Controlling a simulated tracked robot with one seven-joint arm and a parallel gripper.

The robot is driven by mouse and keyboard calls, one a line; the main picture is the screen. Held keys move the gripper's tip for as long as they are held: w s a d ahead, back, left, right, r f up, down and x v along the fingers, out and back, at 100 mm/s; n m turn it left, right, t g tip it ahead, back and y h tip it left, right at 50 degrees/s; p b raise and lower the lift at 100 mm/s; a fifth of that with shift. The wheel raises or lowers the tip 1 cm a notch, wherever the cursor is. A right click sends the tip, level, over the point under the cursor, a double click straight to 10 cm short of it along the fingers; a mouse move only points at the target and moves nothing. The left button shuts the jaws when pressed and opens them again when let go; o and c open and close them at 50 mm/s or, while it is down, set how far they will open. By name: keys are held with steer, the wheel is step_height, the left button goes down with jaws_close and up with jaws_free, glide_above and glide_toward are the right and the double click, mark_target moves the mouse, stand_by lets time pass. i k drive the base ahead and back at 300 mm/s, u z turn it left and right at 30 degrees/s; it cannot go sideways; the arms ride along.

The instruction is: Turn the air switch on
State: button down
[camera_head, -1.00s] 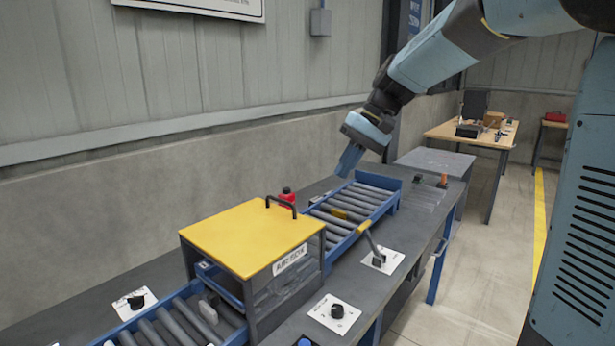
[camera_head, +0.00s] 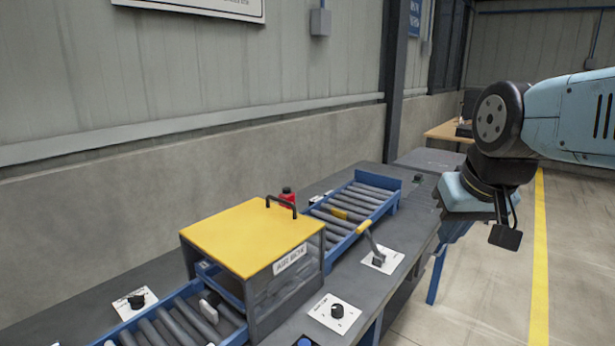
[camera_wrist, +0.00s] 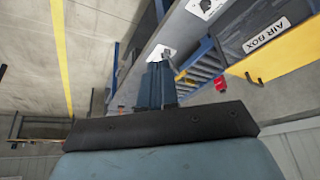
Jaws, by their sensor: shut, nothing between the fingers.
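The box with a yellow lid (camera_head: 250,235) carries a label that reads AIR BOX in the wrist view (camera_wrist: 267,34). A black rotary knob (camera_head: 337,311) sits on a white plate in front of it; this plate also shows in the wrist view (camera_wrist: 205,6). A grey lever with a yellow end (camera_head: 372,243) rises from another white plate. A second black knob (camera_head: 137,301) is at the left. I cannot read which control is the air switch. My gripper (camera_wrist: 157,70) is shut and empty, apart from the controls, off the table's right edge in the head view.
A roller conveyor with blue rails (camera_head: 350,208) runs through the box. A red button (camera_head: 288,193) stands behind it. A blue button (camera_head: 304,342) is at the bottom edge. The floor right of the table is clear, with a yellow line (camera_head: 540,260).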

mark_target(137, 302)
steer(key=z, duration=1.55)
steer(key=i, duration=0.1)
steer(key=u, duration=3.15)
steer(key=k, duration=0.9)
steer(key=u, duration=0.2)
steer(key=i, duration=0.9)
steer(key=z, duration=0.1)
